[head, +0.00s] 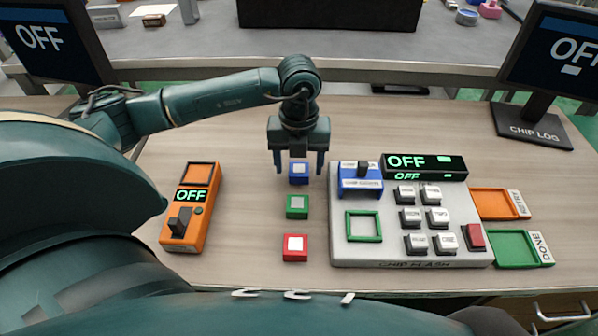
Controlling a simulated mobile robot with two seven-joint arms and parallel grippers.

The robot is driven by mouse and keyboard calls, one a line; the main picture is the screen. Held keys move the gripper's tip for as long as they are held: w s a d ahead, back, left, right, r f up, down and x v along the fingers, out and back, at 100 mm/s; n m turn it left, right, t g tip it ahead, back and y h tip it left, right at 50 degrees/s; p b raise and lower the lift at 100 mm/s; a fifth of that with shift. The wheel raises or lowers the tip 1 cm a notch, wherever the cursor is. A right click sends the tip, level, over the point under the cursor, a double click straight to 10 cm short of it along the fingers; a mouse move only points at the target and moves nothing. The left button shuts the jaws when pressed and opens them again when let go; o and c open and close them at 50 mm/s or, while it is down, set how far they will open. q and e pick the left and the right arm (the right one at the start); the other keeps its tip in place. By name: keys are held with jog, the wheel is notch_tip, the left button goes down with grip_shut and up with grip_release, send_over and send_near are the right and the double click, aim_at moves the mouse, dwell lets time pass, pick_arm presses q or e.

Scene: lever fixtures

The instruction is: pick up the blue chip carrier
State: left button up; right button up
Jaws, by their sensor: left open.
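The blue chip carrier (299,179) is a small blue block with a pale square on top, lying on the wooden table. It is the farthest of a column of three carriers. My left gripper (299,168) is open above it, fingers pointing down, one on each side of the carrier in the picture. Whether the fingers touch it or how high they are above the table, I cannot tell. The green carrier (297,207) and the red carrier (295,248) lie nearer to me, apart from each other. My right gripper is not in view.
An orange device with a lever (180,222) stands at left. The grey chip flash panel (385,255), with buttons and a blue lidded holder (361,178), stands close on the right. Orange (493,204) and green (514,249) trays lie beyond it. Bare table lies left of the carriers.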

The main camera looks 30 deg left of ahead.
pick_arm(q)
jog(key=shift+f, duration=0.35)
jog(key=shift+c, duration=0.4)
jog(key=c, duration=1)
jog(key=shift+o, duration=0.2)
jog(key=shift+r, duration=0.1)
